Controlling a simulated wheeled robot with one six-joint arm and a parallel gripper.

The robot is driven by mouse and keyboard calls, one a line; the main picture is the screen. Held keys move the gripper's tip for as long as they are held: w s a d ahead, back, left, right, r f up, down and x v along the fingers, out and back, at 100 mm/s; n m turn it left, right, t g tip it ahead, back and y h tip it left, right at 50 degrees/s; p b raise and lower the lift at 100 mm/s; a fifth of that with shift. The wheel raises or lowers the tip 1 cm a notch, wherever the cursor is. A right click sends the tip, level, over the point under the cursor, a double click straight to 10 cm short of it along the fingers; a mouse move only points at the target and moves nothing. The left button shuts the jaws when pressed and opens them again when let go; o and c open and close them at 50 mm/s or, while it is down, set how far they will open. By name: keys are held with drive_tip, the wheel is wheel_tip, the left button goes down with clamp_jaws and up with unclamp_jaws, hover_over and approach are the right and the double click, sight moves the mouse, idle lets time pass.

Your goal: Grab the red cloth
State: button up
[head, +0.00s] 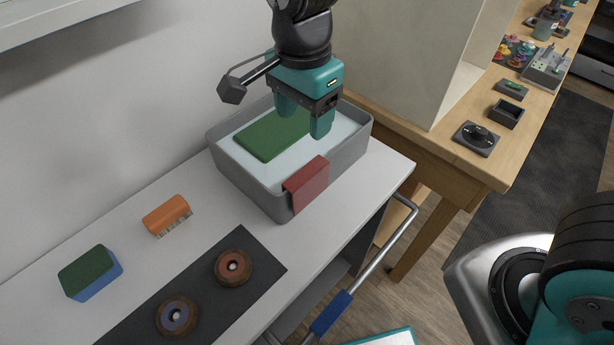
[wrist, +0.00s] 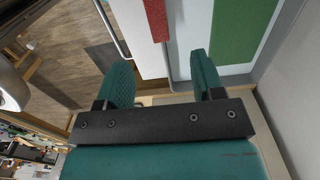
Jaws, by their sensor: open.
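The red cloth (head: 307,184) hangs folded over the front rim of a grey tub (head: 240,180), its front face down the outside wall. It also shows in the wrist view (wrist: 156,18) at the top, as a narrow strip beyond the fingertips. My gripper (head: 303,126) is open and empty, pointing down above the tub, behind the red cloth and apart from it. In the wrist view both fingers (wrist: 161,75) stand wide apart with nothing between them. A green cloth (head: 268,139) lies flat in the tub, partly hidden behind my gripper.
On the white cart top (head: 215,205) are an orange brush (head: 167,215), a green-and-blue sponge (head: 91,272) and two round brown brushes (head: 233,267) on a dark mat (head: 140,320). A cart handle (head: 375,262) runs along the front. A wooden bench (head: 465,165) stands at right.

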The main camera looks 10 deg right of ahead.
sight(307, 172)
wheel_tip(307, 172, down, 11)
drive_tip(key=shift+r+p, duration=0.15)
drive_tip(key=shift+p, duration=0.55)
drive_tip(key=shift+s+d+f+p, duration=0.15)
drive_tip(key=shift+f+p, duration=0.3)
drive_tip(key=shift+f, duration=0.9)
drive_tip(key=shift+s+a+f+p, duration=0.1)
drive_tip(key=shift+f+p, duration=0.3)
drive_tip(key=shift+f, duration=0.9)
drive_tip(key=shift+d, duration=0.1)
drive_tip(key=c, duration=1)
